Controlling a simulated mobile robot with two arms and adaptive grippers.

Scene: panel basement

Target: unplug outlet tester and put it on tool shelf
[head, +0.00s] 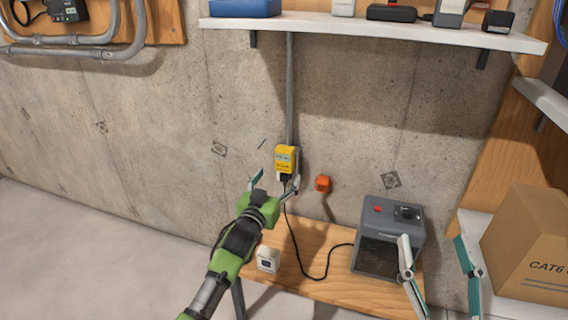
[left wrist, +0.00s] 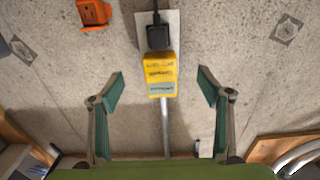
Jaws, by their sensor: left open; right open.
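The outlet tester appears to be the yellow block with a teal label (head: 286,157) on the wall plate at the conduit's lower end. It also shows in the left wrist view (left wrist: 161,75), with a black plug (left wrist: 157,36) in the plate beside it. My left gripper (head: 275,183) is open, just below the tester in the head view. In the left wrist view its fingers (left wrist: 160,79) stand on either side of the tester, apart from it. My right gripper (head: 433,243) is open and empty at the lower right. The white shelf (head: 340,29) above holds several tools.
A black cord runs from the plug to a grey box (head: 392,228) on the wooden bench (head: 330,284). An orange device (head: 322,184) is right of the tester. A white device (head: 267,259) sits on the bench. A cardboard box (head: 525,248) stands far right. The shelf's left-middle is bare.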

